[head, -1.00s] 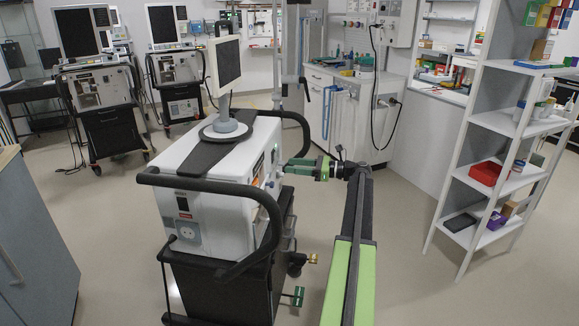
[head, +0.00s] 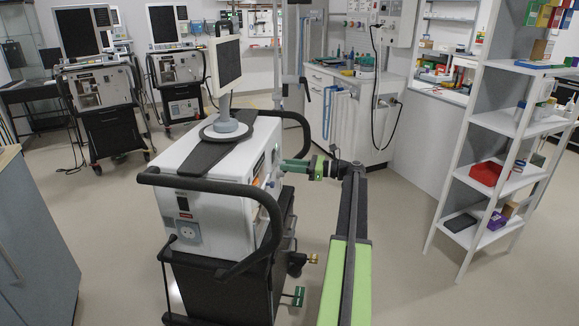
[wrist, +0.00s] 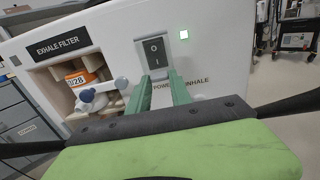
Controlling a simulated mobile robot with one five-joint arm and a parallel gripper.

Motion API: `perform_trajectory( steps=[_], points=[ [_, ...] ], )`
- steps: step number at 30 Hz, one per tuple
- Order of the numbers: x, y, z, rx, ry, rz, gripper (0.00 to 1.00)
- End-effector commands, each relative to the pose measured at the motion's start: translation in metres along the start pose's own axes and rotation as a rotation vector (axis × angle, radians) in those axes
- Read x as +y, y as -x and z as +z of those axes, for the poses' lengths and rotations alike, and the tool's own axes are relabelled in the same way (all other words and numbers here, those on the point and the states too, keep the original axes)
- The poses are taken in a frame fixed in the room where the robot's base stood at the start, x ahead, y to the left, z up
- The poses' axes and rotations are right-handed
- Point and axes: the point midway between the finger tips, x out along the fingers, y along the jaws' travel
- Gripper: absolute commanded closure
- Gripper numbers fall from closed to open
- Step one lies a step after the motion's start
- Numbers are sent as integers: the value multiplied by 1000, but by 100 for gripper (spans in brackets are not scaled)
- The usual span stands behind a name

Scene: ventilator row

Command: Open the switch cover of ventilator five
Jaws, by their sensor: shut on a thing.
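The ventilator (head: 190,165) in front of me is a white box on a dark cart, with a screen on top. In the wrist view its side panel holds a dark rocker switch (wrist: 154,52) marked O and I, inside a grey surround that seems to be the switch cover (wrist: 139,60). I cannot tell how far this cover is raised. My gripper (wrist: 162,76) has its two green fingers at the lower edge of the cover, shut on it. The head view shows my gripper (head: 286,165) against the right side of the ventilator; the switch is hidden there.
Black handles (head: 225,190) curve around the ventilator. A white shelf rack (head: 500,170) stands right, with open floor before it. Two more ventilators stand behind left.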

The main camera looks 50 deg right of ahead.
Motion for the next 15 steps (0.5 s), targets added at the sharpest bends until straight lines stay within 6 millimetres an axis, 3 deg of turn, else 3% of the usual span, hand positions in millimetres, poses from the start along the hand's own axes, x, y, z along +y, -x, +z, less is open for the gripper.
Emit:
perform_trajectory(
  steps=[8,15],
  points=[
    [0,3,8,45,0,-1,100],
    [0,12,23,193,0,-2,100]
  ],
)
